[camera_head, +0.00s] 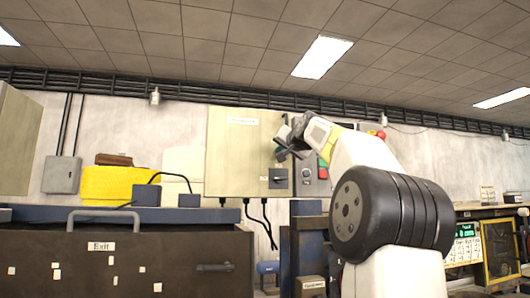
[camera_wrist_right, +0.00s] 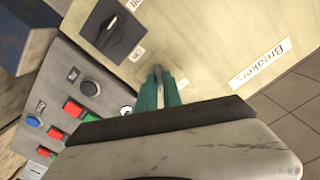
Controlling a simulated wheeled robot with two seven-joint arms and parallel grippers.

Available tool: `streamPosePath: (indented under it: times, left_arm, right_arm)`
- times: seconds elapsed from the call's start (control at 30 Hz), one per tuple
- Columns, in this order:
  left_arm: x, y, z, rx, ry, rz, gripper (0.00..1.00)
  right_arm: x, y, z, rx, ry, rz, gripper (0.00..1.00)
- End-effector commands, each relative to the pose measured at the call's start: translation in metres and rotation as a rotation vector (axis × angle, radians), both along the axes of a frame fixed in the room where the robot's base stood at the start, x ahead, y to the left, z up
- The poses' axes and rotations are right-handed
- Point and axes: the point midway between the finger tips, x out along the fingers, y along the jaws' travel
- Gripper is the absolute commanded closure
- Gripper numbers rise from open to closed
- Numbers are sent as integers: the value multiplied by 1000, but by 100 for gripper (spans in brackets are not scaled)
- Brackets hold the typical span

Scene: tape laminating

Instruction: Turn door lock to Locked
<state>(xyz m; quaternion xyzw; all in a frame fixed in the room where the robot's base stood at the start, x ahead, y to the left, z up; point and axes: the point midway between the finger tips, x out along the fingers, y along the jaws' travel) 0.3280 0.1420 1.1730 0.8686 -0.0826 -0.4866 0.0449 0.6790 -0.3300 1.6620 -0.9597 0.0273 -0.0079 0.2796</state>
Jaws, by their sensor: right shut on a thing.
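The beige breaker cabinet (camera_head: 235,150) hangs on the wall in the middle of the head view. Its door face (camera_wrist_right: 215,45) fills the upper part of the right wrist view. My right gripper (camera_head: 284,143) is at the cabinet's right edge, above the black rotary switch (camera_head: 278,178). In the right wrist view, the teal fingers of my right gripper (camera_wrist_right: 158,88) are shut on a small grey piece, apparently the door lock (camera_wrist_right: 157,71), at the door's edge. The fingers hide most of it, and its setting cannot be read. My left gripper is out of view.
A panel with red and green buttons (camera_wrist_right: 70,110) adjoins the cabinet, close to my right gripper. The black switch (camera_wrist_right: 112,30) protrudes from the door nearby. A dark bin marked Exit (camera_head: 120,262) stands at lower left. A yellow case (camera_head: 120,183) lies behind it.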

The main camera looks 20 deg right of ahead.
Motion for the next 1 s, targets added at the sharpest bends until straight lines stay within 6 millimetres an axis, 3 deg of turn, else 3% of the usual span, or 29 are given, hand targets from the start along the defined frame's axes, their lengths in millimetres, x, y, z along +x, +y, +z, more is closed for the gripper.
streamPosePath:
  times: [0.5, 1.0]
  left_arm:
    - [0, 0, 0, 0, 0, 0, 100]
    - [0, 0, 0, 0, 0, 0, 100]
  right_arm:
    - [0, 0, 0, -427, 25, -1, 100]
    - [0, -1, 0, -579, 33, -1, 100]
